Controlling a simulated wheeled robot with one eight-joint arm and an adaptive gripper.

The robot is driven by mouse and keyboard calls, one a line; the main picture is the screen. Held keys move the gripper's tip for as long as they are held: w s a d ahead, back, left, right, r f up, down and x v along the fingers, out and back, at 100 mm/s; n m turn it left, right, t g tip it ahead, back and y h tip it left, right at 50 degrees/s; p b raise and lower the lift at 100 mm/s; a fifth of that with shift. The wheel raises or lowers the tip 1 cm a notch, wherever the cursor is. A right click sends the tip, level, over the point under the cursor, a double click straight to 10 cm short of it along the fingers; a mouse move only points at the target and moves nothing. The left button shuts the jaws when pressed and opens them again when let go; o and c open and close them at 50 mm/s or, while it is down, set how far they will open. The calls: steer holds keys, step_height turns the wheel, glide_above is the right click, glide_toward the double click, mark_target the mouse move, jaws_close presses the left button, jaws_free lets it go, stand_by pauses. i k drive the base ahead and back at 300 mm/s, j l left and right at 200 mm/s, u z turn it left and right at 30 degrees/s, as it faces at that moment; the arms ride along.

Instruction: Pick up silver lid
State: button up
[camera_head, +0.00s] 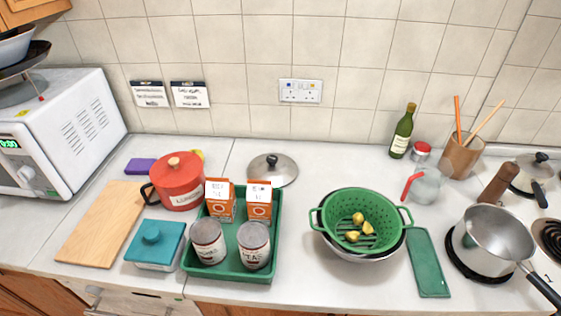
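The silver lid (285,171) lies on the white counter towards the back, near the tiled wall. It is round and metallic, with a dark knob on top. It sits just behind the green tray, and an orange carton in that tray stands close in front of its left edge. My gripper is not in view, so its place relative to the lid cannot be told.
A green tray (187,263) holds cans and cartons. A red pot (177,184) stands left of the lid, and a green colander (340,203) in a metal bowl stands to the right. A second lid (527,182) lies far right. Counter right of the silver lid is clear.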

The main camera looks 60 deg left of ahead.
mark_target(280, 169)
steer(key=u, duration=2.2)
steer(key=i+j+u, duration=0.2)
steer(key=i, duration=0.3)
steer(key=i+j+u, duration=0.1)
